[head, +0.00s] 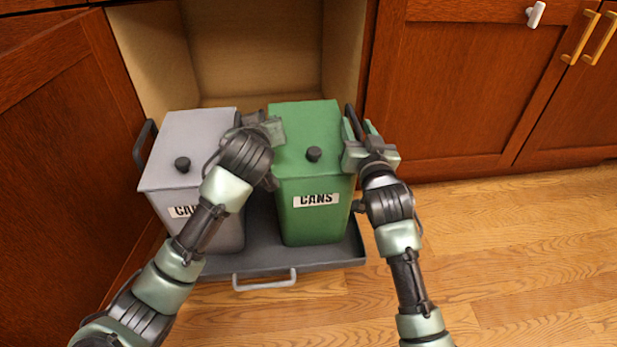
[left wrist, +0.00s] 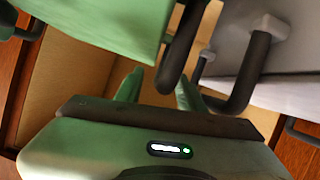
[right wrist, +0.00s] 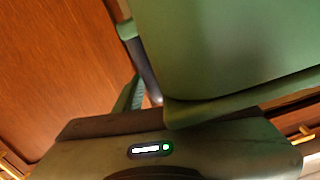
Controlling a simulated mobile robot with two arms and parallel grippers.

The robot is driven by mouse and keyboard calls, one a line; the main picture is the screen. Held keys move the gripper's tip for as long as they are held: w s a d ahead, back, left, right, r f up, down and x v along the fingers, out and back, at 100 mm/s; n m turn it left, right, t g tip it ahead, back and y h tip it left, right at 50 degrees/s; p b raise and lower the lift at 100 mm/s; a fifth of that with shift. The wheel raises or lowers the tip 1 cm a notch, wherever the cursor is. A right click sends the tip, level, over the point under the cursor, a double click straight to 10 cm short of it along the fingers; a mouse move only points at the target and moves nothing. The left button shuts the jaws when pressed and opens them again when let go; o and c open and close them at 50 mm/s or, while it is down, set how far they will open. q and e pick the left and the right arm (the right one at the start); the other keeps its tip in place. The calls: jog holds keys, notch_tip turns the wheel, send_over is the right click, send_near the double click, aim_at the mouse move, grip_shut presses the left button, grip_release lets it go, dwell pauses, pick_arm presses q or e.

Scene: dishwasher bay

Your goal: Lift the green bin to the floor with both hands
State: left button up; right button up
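The green bin (head: 313,217), with a lid, a dark knob and a CANS label, stands upright on the pulled-out dark tray (head: 270,258). My left gripper (head: 264,127) is at its left side, between the two bins. In the left wrist view its fingers (left wrist: 160,90) are apart, with the dark handle (left wrist: 182,45) of the green bin by the gap, not visibly clamped. My right gripper (head: 360,132) is at the right side, fingers apart around the right dark handle (right wrist: 148,72). In the right wrist view the bin (right wrist: 235,50) hides one finger.
A grey bin (head: 205,135) with its own dark handle (left wrist: 245,80) stands close on the left of the tray. The open cabinet (head: 260,50) is behind. A cabinet door (head: 60,150) is at left. The wood floor (head: 500,260) is clear in front and right.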

pick_arm(q)
jog(key=shift+w+f, duration=0.15)
jog(key=shift+w, duration=0.2)
pick_arm(e)
jog(key=shift+w+a, duration=0.1)
jog(key=shift+w, duration=0.3)
pick_arm(q)
jog(key=shift+c, duration=0.3)
pick_arm(e)
jog(key=shift+c, duration=0.3)
pick_arm(q)
grip_shut()
pick_arm(e)
grip_shut()
pick_arm(q)
jog(key=shift+r, duration=0.2)
pick_arm(e)
jog(key=shift+r, duration=0.25)
